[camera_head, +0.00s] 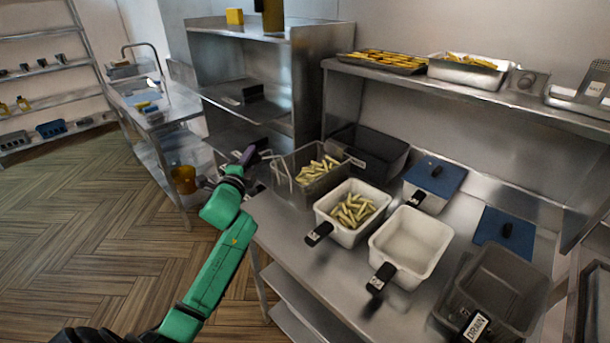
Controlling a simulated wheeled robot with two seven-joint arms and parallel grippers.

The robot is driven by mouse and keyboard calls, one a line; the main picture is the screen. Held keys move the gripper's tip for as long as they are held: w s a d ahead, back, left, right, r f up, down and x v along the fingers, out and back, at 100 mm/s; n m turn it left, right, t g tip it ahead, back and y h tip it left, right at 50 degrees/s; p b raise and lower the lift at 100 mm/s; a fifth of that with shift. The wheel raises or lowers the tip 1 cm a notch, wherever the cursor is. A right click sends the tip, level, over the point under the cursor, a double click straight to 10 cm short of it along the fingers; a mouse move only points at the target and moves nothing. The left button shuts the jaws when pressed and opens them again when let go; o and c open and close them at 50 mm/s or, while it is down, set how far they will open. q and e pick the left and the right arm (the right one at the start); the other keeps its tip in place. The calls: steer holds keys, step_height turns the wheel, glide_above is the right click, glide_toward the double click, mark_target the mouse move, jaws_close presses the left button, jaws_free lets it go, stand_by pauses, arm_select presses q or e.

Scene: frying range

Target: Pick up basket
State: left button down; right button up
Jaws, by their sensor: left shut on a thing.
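A dark wire basket (326,184) holding several pale fries stands at the back left of the steel counter, its handle end toward the left. My left gripper (256,155) reaches in from the left and is at this handle end. It is shut on the basket's handle, though the grip itself is small and partly hidden. My right gripper is not in view.
A white container with fries (333,222) and an empty white one (410,241) stand close to the basket's right. A dark bin (372,150) stands behind it. A drain bin (497,290) is at front right. A shelf (470,88) overhangs the counter's back.

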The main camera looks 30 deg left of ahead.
arm_select(q)
steer(key=shift+r, duration=0.15)
stand_by(0.3)
steer(key=shift+r, duration=0.2)
step_height(320, 180, up, 19)
steer(key=shift+r+b, duration=0.2)
steer(key=shift+b, duration=0.2)
